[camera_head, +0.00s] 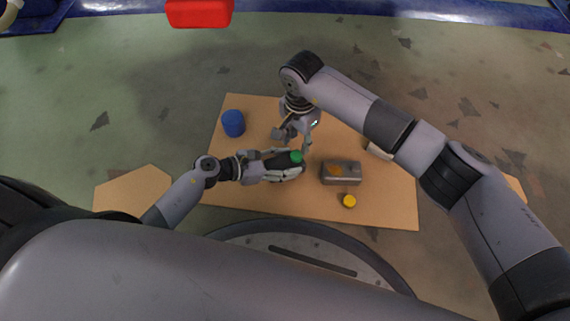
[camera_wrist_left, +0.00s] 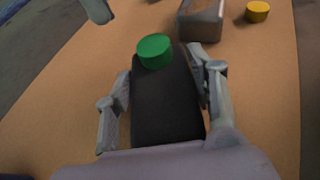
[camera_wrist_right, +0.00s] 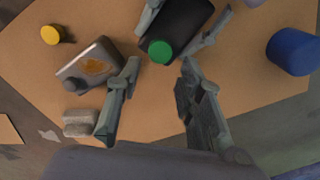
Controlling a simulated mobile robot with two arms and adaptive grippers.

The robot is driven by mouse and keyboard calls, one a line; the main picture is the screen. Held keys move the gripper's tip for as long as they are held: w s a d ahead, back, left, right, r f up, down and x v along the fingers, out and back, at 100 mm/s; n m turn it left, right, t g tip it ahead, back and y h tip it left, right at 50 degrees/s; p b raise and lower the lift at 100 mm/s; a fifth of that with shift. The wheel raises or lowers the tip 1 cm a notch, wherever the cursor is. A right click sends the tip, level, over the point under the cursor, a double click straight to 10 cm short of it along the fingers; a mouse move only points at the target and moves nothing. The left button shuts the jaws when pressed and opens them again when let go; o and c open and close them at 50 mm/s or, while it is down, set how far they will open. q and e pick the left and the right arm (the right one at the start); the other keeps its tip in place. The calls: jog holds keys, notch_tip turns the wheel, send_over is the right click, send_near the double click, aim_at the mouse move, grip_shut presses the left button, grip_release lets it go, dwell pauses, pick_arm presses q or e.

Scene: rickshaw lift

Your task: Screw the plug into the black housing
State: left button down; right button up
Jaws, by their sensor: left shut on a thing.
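The black housing (camera_wrist_left: 168,105) lies between the fingers of my left gripper (camera_wrist_left: 163,85), which is shut on it; it also shows in the head view (camera_head: 282,161). The green plug (camera_wrist_left: 155,51) is at the housing's far end, and also shows in the head view (camera_head: 296,157) and right wrist view (camera_wrist_right: 159,51). I cannot tell how deep it sits. My right gripper (camera_head: 297,143) is just beyond the plug in the head view. In the right wrist view its fingers (camera_wrist_right: 158,70) are apart, empty, with the plug ahead of the gap.
A grey metal container (camera_head: 341,173) stands right of the housing, with a yellow cap (camera_head: 348,201) near it. A blue cylinder (camera_head: 233,123) stands at the board's left. A pale grey block (camera_wrist_right: 80,122) lies beyond the container. The tan board (camera_head: 390,205) has free room at lower right.

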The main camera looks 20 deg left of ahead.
aim_at(296, 155)
notch_tip(296, 155, down, 6)
jog(key=shift+f, duration=0.25)
jog(key=shift+c, duration=0.2)
grip_shut()
dwell(0.4)
jog(key=m, duration=0.4)
jog(key=shift+m, duration=0.4)
jog(key=m, duration=0.3)
jog(key=shift+m, duration=0.4)
jog(key=m, duration=0.7)
jog(key=shift+o, duration=1.9)
grip_release()
